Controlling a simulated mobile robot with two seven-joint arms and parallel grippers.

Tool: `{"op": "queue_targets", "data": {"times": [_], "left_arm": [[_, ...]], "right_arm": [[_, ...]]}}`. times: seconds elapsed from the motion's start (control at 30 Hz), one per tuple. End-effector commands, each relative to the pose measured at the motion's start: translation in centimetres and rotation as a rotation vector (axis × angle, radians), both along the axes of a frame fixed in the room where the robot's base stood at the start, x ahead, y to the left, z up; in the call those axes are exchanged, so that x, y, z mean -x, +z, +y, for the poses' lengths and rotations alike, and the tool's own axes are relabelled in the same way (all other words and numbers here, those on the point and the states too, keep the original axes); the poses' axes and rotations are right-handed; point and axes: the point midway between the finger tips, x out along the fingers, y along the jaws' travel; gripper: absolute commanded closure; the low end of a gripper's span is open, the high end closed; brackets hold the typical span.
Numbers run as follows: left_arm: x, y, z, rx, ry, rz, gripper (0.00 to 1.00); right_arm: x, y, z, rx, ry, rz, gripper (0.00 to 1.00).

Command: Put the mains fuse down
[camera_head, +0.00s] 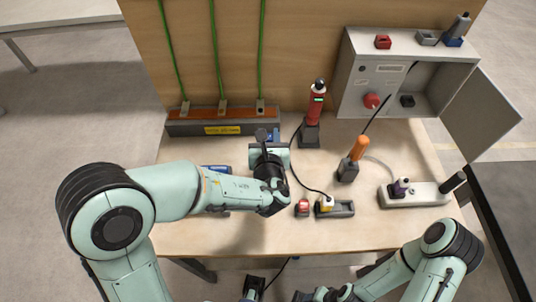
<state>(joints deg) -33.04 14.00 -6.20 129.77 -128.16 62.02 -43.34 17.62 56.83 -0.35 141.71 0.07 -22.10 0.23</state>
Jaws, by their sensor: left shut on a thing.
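My left gripper (266,143) is over the back middle of the workbench, in front of the long block with green cables, its jaws pointing away from me. It is shut on a small dark thing (261,134), taken to be the mains fuse, mostly hidden by the jaws. I cannot tell whether it touches the bench. My right gripper is low at the bottom edge (255,287), in front of the bench; its jaws are too small and cut off to read.
A grey cabinet (358,95) with an open door stands back right. A red-bodied tool (315,105) stands in a dark holder right of my left gripper.

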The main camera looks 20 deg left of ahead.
Motion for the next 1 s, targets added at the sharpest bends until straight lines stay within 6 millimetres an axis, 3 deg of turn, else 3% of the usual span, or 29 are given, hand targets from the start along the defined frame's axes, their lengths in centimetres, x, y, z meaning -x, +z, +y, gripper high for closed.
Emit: {"op": "queue_targets", "data": {"times": [0.1,0.27,0.5,1.0], "left_arm": [[0.0,-2.3,0.0,-0.001,-0.001,0.002,0.98],[0.0,-3.4,0.0,-0.001,0.001,0.0,0.98],[0.0,-6.9,0.0,-0.003,0.0,0.002,0.98],[0.0,-7.8,0.0,0.002,0.001,-0.001,0.98]], "right_arm": [[0.2,-0.5,0.0,-0.001,0.001,0.002,0.49],[0.2,-0.7,0.0,0.0,0.001,0.002,0.49],[0.4,-1.3,0.0,0.0,0.0,0.004,0.49],[0.6,-1.9,0.0,0.0,0.0,0.007,0.49]]}}
